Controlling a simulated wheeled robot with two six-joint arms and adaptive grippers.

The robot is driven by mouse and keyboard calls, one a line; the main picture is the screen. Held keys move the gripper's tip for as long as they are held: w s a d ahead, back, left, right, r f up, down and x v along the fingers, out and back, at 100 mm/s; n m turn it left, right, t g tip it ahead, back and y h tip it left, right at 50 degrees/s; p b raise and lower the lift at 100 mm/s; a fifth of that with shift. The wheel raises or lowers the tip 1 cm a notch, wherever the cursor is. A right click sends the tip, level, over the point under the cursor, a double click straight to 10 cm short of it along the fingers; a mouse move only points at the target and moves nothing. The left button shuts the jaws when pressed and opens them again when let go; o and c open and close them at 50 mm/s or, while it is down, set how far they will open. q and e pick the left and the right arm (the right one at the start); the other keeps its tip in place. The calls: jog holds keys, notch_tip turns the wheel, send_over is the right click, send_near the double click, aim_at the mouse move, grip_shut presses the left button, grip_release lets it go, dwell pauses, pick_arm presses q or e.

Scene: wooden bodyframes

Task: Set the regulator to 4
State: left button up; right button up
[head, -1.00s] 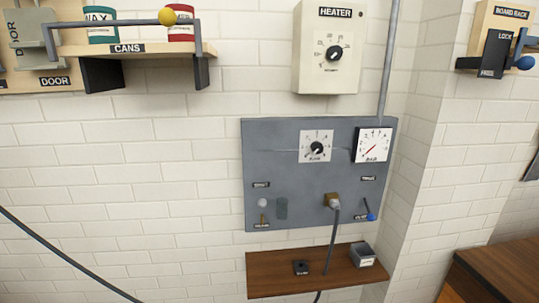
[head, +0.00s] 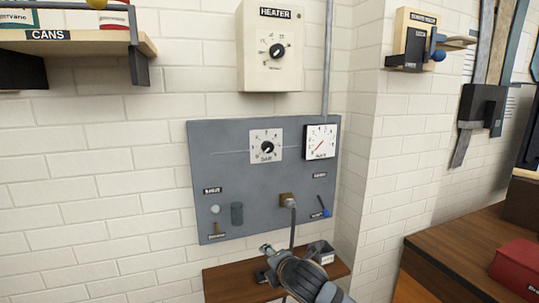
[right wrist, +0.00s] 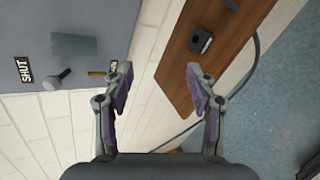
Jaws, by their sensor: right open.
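The regulator is a black knob (head: 267,147) on a white numbered plate, on the grey wall panel in the head view. I cannot read its exact setting. A square white gauge (head: 320,142) with a red needle is just right of it. My right gripper (head: 289,262) is below the panel, in front of the small shelf, well below the knob. In the right wrist view my right gripper (right wrist: 159,78) is open with nothing between its fingers. The knob does not show in that view. My left gripper is not in view.
A heater box (head: 270,74) with its own dial hangs above the grey panel (head: 225,165). A brown shelf (head: 225,282) is below. A wooden bench (head: 450,245) stands right.

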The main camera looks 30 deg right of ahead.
jog(key=w+d+r+n+t, duration=0.1)
jog(key=r+n, duration=0.2)
jog(key=r, duration=0.3)
jog(key=w+d+r+n+t+h, duration=0.1)
jog(key=w+d+r+n+t, duration=0.1)
jog(key=r, duration=0.3)
jog(key=w+d+r+n+t, duration=0.1)
jog(key=r+n, duration=0.2)
jog(key=r, duration=0.3)
jog(key=n+t, duration=0.2)
jog(key=n, duration=0.4)
send_near(269, 148)
jog(key=shift+h, duration=0.4)
jog(key=p+x, duration=0.5)
jog(key=x, duration=0.3)
jog(key=shift+w+a+p, duration=0.1)
jog(key=shift+w+p, duration=0.2)
jog(key=shift+p, duration=0.05)
jog(key=shift+w, duration=0.25)
jog(key=c, duration=1.1)
